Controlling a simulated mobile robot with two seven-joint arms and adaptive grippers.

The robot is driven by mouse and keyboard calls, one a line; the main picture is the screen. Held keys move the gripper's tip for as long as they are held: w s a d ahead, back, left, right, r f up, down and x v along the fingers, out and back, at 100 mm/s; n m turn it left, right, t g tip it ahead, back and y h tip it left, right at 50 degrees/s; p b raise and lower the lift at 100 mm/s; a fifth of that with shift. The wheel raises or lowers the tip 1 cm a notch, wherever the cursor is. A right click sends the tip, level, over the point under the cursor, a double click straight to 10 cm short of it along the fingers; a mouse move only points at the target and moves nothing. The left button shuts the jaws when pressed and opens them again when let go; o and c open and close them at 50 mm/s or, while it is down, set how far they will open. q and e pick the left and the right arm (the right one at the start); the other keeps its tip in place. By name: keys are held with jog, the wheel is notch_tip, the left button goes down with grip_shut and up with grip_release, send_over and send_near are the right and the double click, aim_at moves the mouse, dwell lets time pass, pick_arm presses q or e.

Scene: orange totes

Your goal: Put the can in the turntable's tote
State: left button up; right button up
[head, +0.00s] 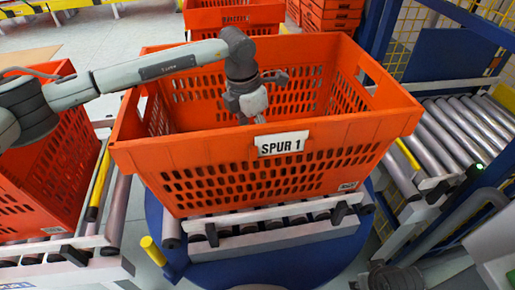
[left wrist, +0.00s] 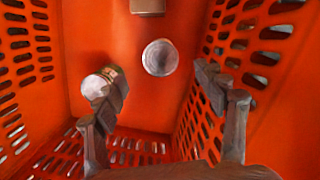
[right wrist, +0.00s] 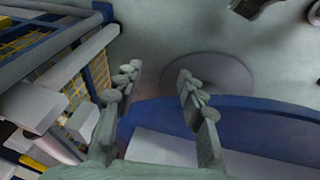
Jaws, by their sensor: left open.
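The turntable's orange tote (head: 330,130), labelled SPUR 1, stands on rollers over the blue turntable (head: 250,262). My left gripper (head: 255,98) reaches down into this tote. In the left wrist view my left gripper (left wrist: 156,85) has its fingers wide apart. A can with a round pale metal end (left wrist: 160,57) shows beyond and between the fingertips, inside the tote. A second can (left wrist: 98,86), with a coloured label edge, is beside the left finger, partly hidden by it. I cannot tell whether finger and can touch. My right gripper (right wrist: 157,78) is open and empty above the floor.
A brown block or box (left wrist: 148,6) shows at the top of the left wrist view. Another orange tote (head: 60,170) stands at the left on a roller conveyor. Roller conveyors (head: 450,130) and blue frames flank the right. More orange totes (head: 330,12) are stacked behind.

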pick_arm(q)
jog(key=r, duration=0.5)
jog(key=shift+s+a+r, duration=0.25)
jog(key=shift+a+r, duration=0.1)
jog(key=shift+a, duration=0.05)
pick_arm(e)
jog(key=shift+r, duration=0.5)
